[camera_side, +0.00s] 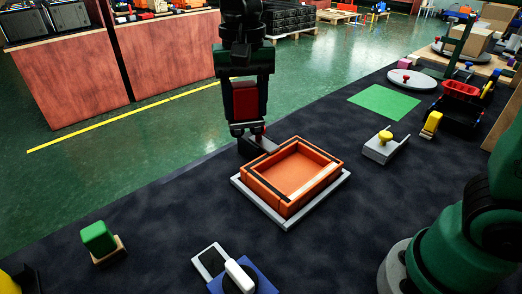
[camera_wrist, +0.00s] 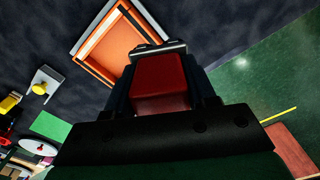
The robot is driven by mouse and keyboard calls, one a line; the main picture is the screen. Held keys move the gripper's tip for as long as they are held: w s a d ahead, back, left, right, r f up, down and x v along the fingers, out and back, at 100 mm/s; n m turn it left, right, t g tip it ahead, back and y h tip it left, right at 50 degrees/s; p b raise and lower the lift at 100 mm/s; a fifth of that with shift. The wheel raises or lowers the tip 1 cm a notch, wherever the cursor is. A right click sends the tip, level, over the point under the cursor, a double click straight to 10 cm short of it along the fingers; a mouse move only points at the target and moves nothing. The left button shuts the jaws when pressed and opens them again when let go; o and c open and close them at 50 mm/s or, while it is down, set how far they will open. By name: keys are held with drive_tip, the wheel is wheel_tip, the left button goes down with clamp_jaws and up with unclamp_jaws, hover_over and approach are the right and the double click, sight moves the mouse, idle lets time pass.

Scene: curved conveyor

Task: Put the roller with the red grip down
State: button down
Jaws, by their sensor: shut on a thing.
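My gripper (camera_side: 246,126) points down at the far edge of the dark table in the side view, and its jaws are shut on the roller. The dark roller (camera_side: 254,147) shows just below the fingertips, beside the far left corner of the orange tray. I cannot tell whether it touches the table or the tray. In the wrist view a red block (camera_wrist: 162,84) fills the space between the fingers, with a grey metal bar past it; the roller's lower part is hidden there.
The orange tray (camera_side: 252,183) sits on a grey plate, empty. A grey block with a yellow knob (camera_side: 385,136) and a green mat (camera_side: 384,102) lie to the right. A green block (camera_side: 98,237) and a blue-based item (camera_side: 262,281) stand nearer. Dark table is clear between them.

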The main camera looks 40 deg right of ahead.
drive_tip(key=w+a+r+n, duration=0.2)
drive_tip(key=w+a+n, duration=0.45)
drive_tip(key=a, duration=0.25)
drive_tip(key=shift+m, duration=0.35)
drive_tip(key=f, duration=1.9)
drive_tip(key=shift+w+a+f, duration=0.2)
drive_tip(key=shift+w+f, duration=0.1)
drive_tip(key=shift+w, duration=0.05)
drive_tip(key=shift+f, duration=0.1)
drive_tip(key=shift+c, duration=1.4)
unclamp_jaws()
